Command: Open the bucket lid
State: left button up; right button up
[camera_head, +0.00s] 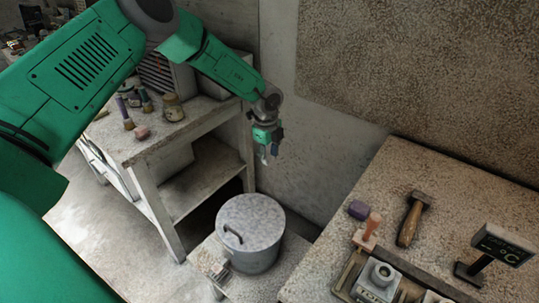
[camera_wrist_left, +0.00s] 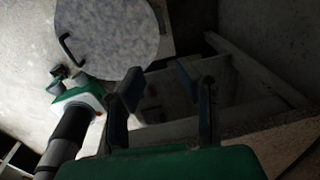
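The bucket (camera_head: 262,261) is a grey metal pail on a low, pale stand in the head view. Its round, speckled grey lid (camera_head: 258,217) lies flat on top. A dark, arched handle (camera_head: 232,233) stands near the lid's left edge. The lid (camera_wrist_left: 112,32) and its handle (camera_wrist_left: 68,50) also show at the top left of the left wrist view. My left gripper (camera_head: 268,153) hangs above and behind the bucket, apart from it. In the left wrist view its fingers (camera_wrist_left: 163,85) are spread with nothing between them.
A workbench (camera_head: 463,198) on the right holds a hammer (camera_head: 411,220), a stamp, a purple block and a small display (camera_head: 503,246). A shelf unit (camera_head: 152,200) with jars and brushes stands left of the bucket. A wall is behind.

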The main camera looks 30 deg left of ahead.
pick_arm(q)
notch_tip(320, 180, up, 12)
jog(key=s, duration=0.1)
jog(key=shift+a, duration=0.15)
jog(key=shift+f, duration=0.1)
jog(key=shift+c, duration=0.4)
